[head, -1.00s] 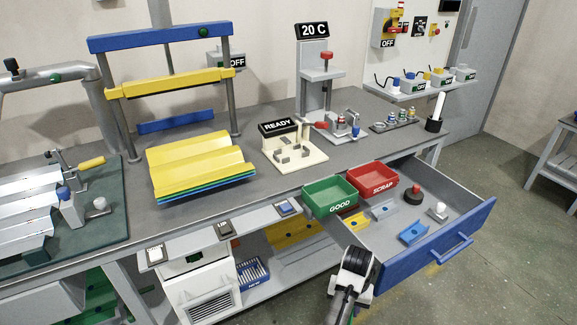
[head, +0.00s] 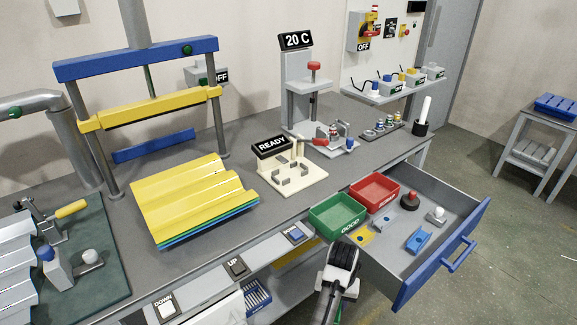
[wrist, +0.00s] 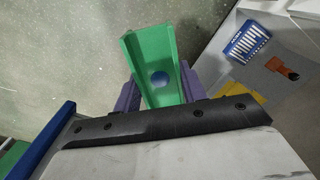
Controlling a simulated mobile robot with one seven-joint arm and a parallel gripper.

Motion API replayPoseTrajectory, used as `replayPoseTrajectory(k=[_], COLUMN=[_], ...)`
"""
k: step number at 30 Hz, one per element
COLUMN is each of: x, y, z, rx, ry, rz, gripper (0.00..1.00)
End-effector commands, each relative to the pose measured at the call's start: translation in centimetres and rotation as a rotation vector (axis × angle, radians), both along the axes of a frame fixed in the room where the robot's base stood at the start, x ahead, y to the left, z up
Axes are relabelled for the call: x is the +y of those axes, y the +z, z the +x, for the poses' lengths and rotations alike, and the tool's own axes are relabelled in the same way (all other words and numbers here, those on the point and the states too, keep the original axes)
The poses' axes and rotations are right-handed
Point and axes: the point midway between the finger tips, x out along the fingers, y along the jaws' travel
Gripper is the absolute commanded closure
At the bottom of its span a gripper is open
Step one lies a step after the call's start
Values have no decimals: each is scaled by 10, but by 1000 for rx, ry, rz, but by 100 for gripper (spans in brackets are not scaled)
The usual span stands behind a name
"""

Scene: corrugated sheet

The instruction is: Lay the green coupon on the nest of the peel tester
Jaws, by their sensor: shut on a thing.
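The green coupon (wrist: 147,60) is a channel-shaped strip with a round blue spot in it. My gripper (wrist: 158,96) is shut on it, with a purple finger on each side, in the wrist view. In the head view my gripper (head: 342,258) is at the bottom, in front of the bench and left of the open drawer; the coupon is hidden there. A cream fixture (head: 308,185) with a READY sign, apparently the peel tester, stands on the bench. Grey blocks around a bare space on its base look like the nest (head: 289,174); nothing lies on it.
The green GOOD bin (head: 338,213) and red SCRAP bin (head: 374,190) stand between the fixture and the open drawer (head: 440,250). A stack of corrugated sheets (head: 190,200) lies left of the fixture. The 20 C stand (head: 298,95) rises behind it.

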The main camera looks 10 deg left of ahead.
Motion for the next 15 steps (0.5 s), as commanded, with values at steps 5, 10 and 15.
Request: replayPoseTrajectory(k=[5,10,15], x=[0,0,-4], y=[47,62,69], z=[0,6,15], rx=[0,-3,-2], ry=[0,-3,-8], rz=[0,6,6], gripper=[95,95,95])
